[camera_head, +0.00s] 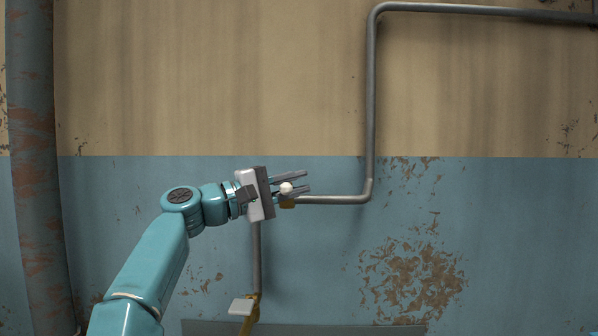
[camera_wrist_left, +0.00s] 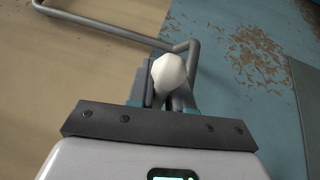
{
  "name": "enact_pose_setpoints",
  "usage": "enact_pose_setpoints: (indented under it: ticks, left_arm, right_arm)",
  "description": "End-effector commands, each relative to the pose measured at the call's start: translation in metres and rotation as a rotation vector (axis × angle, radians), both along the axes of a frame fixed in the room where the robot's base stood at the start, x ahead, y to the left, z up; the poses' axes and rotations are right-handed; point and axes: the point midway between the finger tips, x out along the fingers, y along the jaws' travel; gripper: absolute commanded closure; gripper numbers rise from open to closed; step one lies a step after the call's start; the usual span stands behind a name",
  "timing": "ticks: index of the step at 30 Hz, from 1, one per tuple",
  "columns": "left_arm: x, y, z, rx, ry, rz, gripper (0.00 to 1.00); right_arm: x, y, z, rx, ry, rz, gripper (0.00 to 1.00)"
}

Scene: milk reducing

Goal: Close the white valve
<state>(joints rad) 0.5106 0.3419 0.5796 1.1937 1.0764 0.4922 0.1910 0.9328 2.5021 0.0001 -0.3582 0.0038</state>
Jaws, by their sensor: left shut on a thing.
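The white valve handle (camera_head: 287,188) sits on a brass-coloured fitting (camera_head: 287,204) at the left end of the horizontal grey pipe. My left gripper (camera_head: 306,181) reaches in from the left, with its fingers around the valve handle, and is shut on it. In the left wrist view the white handle (camera_wrist_left: 169,72) shows between the two fingers (camera_wrist_left: 166,88), partly hiding them. Part of the fitting is hidden behind the gripper. My right gripper is in neither view.
A grey pipe (camera_head: 371,100) runs right from the valve, then up and along the wall. A lower vertical pipe (camera_head: 257,262) leads to a yellow fitting with a pale flat piece (camera_head: 242,306). A thick rusty pipe (camera_head: 36,170) stands at far left.

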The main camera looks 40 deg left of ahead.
Motion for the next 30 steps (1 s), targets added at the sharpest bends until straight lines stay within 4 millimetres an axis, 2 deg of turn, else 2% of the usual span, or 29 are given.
enact_pose_setpoints:
  ticks: [1,6,22,23,30]
  left_arm:
    - [0.0000,0.0015,0.0034,-0.002,0.003,-0.019,1.00]
    - [-0.0034,0.0026,0.0021,-0.003,-0.001,-0.067,1.00]
    - [-0.0071,0.0029,0.0007,-0.003,-0.005,-0.090,1.00]
    - [-0.0071,0.0029,0.0007,-0.003,-0.005,-0.090,0.74]
    - [-0.0069,0.0030,0.0006,-0.003,-0.004,-0.090,0.74]
  right_arm:
    - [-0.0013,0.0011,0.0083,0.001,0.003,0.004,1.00]
    - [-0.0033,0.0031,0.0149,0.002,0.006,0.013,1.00]
    - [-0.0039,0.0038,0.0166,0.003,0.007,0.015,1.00]
    - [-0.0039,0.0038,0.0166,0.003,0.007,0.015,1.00]
    - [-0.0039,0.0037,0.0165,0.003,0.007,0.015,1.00]
